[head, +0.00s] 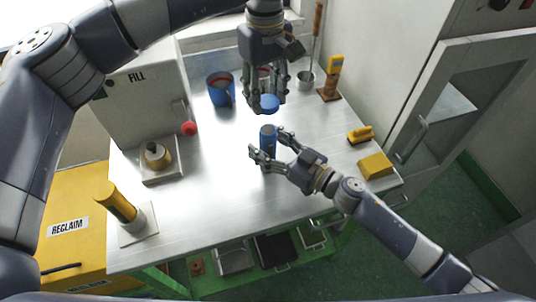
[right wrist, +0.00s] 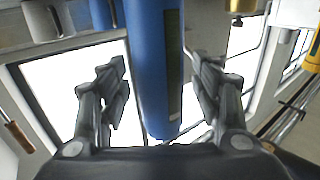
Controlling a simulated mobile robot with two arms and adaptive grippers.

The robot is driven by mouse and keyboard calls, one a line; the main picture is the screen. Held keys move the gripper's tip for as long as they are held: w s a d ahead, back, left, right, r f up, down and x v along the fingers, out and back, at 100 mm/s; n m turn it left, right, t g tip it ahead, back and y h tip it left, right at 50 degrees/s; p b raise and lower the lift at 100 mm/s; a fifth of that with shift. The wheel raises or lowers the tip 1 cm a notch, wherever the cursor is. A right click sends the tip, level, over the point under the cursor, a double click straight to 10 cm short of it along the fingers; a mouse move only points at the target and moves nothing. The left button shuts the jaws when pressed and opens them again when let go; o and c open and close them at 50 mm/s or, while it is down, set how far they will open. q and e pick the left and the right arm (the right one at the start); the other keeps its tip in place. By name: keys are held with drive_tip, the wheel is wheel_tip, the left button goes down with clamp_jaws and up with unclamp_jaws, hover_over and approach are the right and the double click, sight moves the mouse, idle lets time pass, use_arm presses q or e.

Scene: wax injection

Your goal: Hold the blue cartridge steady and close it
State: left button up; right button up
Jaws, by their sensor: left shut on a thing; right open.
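The blue cartridge (head: 268,133) stands upright on the metal table, near its middle. It also fills the centre of the right wrist view (right wrist: 152,70), with a dark strip along one side. My right gripper (head: 268,142) is open, its fingers on either side of the cartridge; gaps show between fingers and cartridge in the right wrist view. My left gripper (head: 264,97) points down above the cartridge and is shut on a round blue cap (head: 264,104). The cap is apart from the cartridge, slightly above and behind it. The cartridge's top is partly hard to make out.
A blue cup (head: 221,89) stands behind left. A FILL machine (head: 139,97) with a red knob (head: 189,128) stands left. A yellow cylinder (head: 115,202) is at front left. A yellow block (head: 375,165) and yellow-handled brush (head: 360,134) lie right. The table's front middle is clear.

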clamp_jaws()
use_arm(q)
hover_over(266, 127)
drive_tip(key=shift+f, duration=2.5)
drive_tip(key=shift+f, duration=0.9)
drive_tip(key=shift+f, duration=0.55)
